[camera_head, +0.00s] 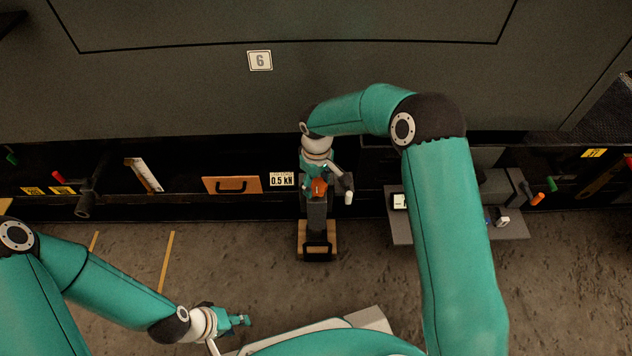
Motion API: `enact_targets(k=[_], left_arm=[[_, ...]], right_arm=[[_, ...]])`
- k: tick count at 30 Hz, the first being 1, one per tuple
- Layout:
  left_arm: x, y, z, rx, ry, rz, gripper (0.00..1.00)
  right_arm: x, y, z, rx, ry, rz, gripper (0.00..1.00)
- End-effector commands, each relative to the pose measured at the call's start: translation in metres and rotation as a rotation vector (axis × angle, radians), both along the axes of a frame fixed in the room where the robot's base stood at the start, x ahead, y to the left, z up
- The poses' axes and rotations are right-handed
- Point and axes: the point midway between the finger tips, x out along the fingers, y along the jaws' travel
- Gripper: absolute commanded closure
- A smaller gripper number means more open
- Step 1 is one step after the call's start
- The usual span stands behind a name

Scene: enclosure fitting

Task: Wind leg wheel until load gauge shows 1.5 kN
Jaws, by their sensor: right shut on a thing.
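The load gauge (282,181) is a small pale plate on the enclosure's lower edge and reads 0.5 kN. Right of it, a dark upright leg (317,218) stands on a wooden block (302,240). My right gripper (319,182) is at the top of this leg, shut on the leg wheel. An orange-red part (319,188) shows there; the gripper and wrist hide most of the wheel. My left gripper (243,321) is low over the floor at the bottom, away from the leg, with nothing visible in it; its finger opening is too small to judge.
A large dark enclosure panel with a plate marked 6 (260,61) fills the back. An orange-brown handled panel (232,185) is left of the gauge. A grey shelf (402,228) with small items is at right, partly behind my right arm.

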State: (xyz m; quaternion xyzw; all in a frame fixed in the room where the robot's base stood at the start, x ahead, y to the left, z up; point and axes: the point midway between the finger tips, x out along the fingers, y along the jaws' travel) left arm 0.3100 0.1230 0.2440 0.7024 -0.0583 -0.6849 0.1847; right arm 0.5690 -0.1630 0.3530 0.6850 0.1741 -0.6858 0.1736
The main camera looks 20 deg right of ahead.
Motion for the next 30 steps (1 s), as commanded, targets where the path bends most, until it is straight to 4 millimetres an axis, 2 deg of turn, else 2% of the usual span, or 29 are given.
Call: enact_targets(k=[5, 13, 24, 25, 29, 30], left_arm=[[0.0, 0.0, 0.003, 0.0, 0.0, 0.0, 0.62], [0.0, 0.0001, 0.0046, 0.0, 0.0, 0.0, 0.62], [0.0, 0.0, 0.0045, 0.0, 0.0, 0.0, 0.62], [0.0, 0.0, 0.0045, 0.0, 0.0, 0.0, 0.62], [0.0, 0.0, 0.0045, 0.0, 0.0, 0.0, 0.62], [0.0, 0.0, 0.0045, 0.0, 0.0, 0.0, 0.62]], right_arm=[[0.0003, -0.0004, 0.0009, -0.001, 0.0, -0.106, 0.78], [0.0004, -0.0003, 0.0002, -0.001, -0.001, -0.392, 0.78], [0.0005, -0.0004, 0.0002, -0.001, -0.001, -0.444, 0.78], [0.0006, -0.0004, 0.0003, -0.001, -0.001, -0.444, 0.42], [0.0006, -0.0002, 0.0003, -0.001, -0.001, -0.443, 0.2], [0.0005, -0.0003, 0.0003, -0.001, -0.001, -0.443, 0.18]])
